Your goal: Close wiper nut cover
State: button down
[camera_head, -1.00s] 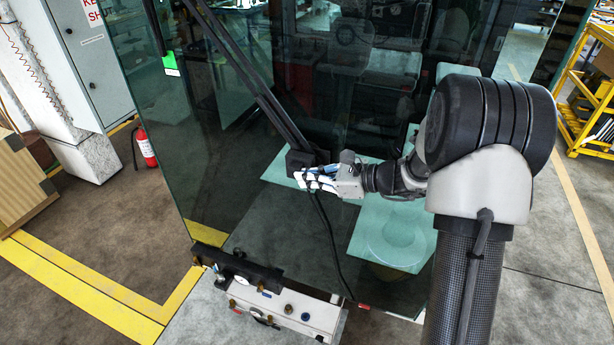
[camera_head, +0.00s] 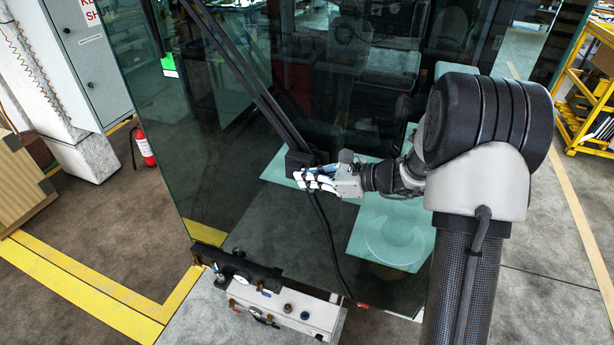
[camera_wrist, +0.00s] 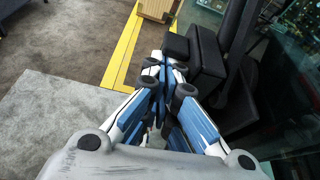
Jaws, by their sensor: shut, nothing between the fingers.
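The black wiper base with its nut cover (camera_head: 297,160) sits on the glass at the lower end of the wiper arm (camera_head: 250,82). In the wrist view the black cover block (camera_wrist: 207,62) lies just right of and beyond my fingertips. My gripper (camera_head: 305,178) is shut and empty, its blue-padded fingers together; it also shows in the wrist view (camera_wrist: 165,68). Its fingertips are right at the lower front of the wiper base in the head view. I cannot tell whether they touch the cover. The cover's exact angle is hard to make out.
The large glass pane (camera_head: 225,170) stands behind the gripper. A black cable (camera_head: 330,240) hangs from the wiper base. A white box with knobs (camera_head: 290,308) is below. A red fire extinguisher (camera_head: 145,147) stands at left; a yellow rack (camera_head: 588,105) at right.

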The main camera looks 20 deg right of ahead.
jog(key=v, duration=1.2)
jog(key=s+a+f+n+g+h+b, duration=0.2)
jog(key=s+a+n+g+b, duration=0.1)
jog(key=s+a+n+b, duration=0.3)
jog(key=s+a+f+n+g+h+b, duration=0.1)
jog(key=s+a+f+n+g+b, duration=0.2)
jog(key=s+a+n, duration=0.3)
jog(key=s+f+n+t+h+b, duration=0.1)
jog(key=s+f+n+h+b, duration=0.3)
jog(key=s+n+b, duration=0.1)
jog(key=s+f+n+t+h+b, duration=0.1)
jog(key=s+f+n+h+b, duration=0.3)
jog(key=s+n, duration=0.3)
jog(key=s+b, duration=0.1)
jog(key=s, duration=0.2)
jog(key=shift+d+f+b, duration=0.35)
jog(key=shift+f+b, duration=0.05)
